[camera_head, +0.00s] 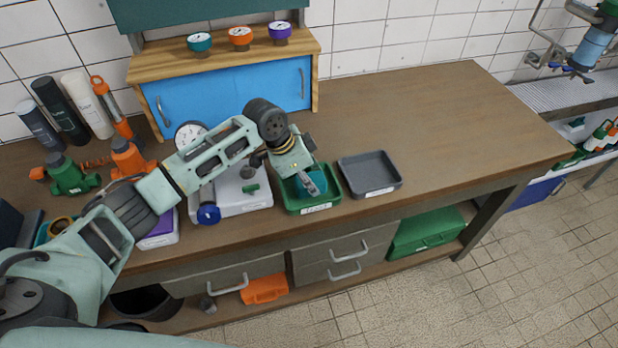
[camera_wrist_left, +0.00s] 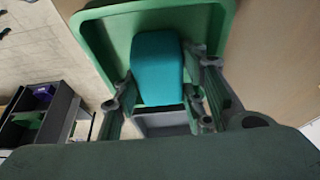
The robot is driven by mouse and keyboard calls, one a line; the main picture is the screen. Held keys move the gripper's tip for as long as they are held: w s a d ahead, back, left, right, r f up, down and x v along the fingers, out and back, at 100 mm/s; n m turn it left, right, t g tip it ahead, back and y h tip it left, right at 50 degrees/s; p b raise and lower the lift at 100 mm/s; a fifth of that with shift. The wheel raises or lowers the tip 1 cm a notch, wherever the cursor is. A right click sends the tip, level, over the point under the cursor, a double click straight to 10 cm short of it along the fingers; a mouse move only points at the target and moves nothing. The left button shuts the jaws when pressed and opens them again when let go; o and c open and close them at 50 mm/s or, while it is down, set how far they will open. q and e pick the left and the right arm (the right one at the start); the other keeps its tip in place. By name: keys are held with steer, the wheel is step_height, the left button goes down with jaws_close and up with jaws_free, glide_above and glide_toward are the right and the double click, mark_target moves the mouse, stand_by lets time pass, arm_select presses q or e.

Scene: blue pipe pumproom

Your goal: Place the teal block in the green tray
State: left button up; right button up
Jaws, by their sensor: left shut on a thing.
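The green tray (camera_head: 324,203) stands on the brown bench near its front edge, left of a dark grey tray. My left gripper (camera_head: 309,186) is over the green tray and points down into it. The teal block (camera_head: 314,184) is between its fingers, partly hidden by them. In the left wrist view the teal block (camera_wrist_left: 158,68) lies between the fingers of the left gripper (camera_wrist_left: 165,105), with the green tray's rim (camera_wrist_left: 92,47) around it. The gripper is shut on the block. Whether the block touches the tray floor I cannot tell. My right gripper is not in view.
The dark grey tray (camera_head: 370,174) is just right of the green tray. A white device (camera_head: 241,192) with a blue-ended part is close on its left. A blue-door cabinet (camera_head: 230,97) stands behind. The bench's right part (camera_head: 460,120) is clear.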

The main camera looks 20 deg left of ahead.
arm_select(q)
steer(key=shift+f, duration=0.1)
steer(key=o, duration=1)
steer(key=shift+c, duration=0.2)
steer(key=o, duration=0.3)
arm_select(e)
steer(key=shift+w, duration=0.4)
arm_select(q)
steer(key=shift+o, duration=0.2)
steer(key=b+v, duration=0.2)
steer(key=v, duration=1)
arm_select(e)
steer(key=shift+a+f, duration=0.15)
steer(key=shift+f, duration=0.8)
